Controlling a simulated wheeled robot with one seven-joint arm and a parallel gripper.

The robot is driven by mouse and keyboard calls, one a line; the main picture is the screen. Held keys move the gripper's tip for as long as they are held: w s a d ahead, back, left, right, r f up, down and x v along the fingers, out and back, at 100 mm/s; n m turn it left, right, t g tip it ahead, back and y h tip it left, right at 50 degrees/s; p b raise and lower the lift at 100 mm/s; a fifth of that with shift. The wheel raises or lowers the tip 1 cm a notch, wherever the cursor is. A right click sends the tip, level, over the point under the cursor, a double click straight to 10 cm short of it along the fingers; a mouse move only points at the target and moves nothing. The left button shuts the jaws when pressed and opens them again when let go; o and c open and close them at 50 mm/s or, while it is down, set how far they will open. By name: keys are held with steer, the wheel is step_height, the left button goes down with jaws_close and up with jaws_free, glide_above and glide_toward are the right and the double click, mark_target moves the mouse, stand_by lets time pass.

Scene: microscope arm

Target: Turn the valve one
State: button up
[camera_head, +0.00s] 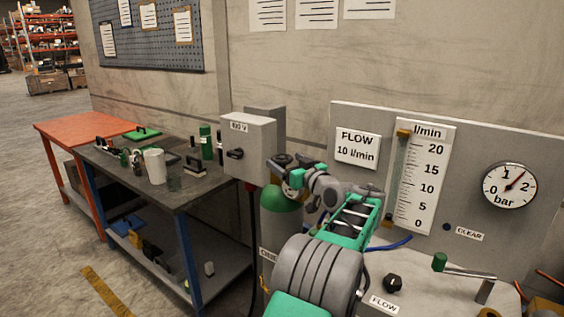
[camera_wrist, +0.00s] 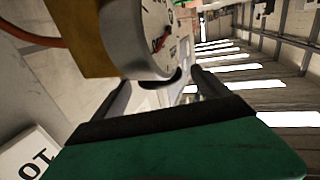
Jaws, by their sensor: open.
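A green-topped gas cylinder (camera_head: 281,197) stands at the middle of the head view, with a small round gauge (camera_head: 291,190) near its top. My gripper (camera_head: 285,162) is at the cylinder's top, where dark parts overlap, so the valve and fingers are hard to separate. In the wrist view my gripper (camera_wrist: 162,78) has its two fingers apart. A white dial gauge (camera_wrist: 150,38) with a red needle and a brass-coloured block (camera_wrist: 82,35) are just beyond the fingers. A dark rounded part (camera_wrist: 176,78) shows between the fingertips; I cannot tell whether they touch it.
A grey switch box (camera_head: 250,150) is close left of my gripper. A panel with a flow scale (camera_head: 421,175) and bar gauge (camera_head: 509,186) stands right. A cluttered workbench (camera_head: 205,187) is left.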

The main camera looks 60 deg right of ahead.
mark_target(288, 162)
steer(key=v, duration=0.4)
steer(key=shift+s+a+b, duration=0.15)
steer(key=shift+s+b, duration=0.1)
steer(key=shift+b, duration=0.05)
steer(key=shift+w, duration=0.1)
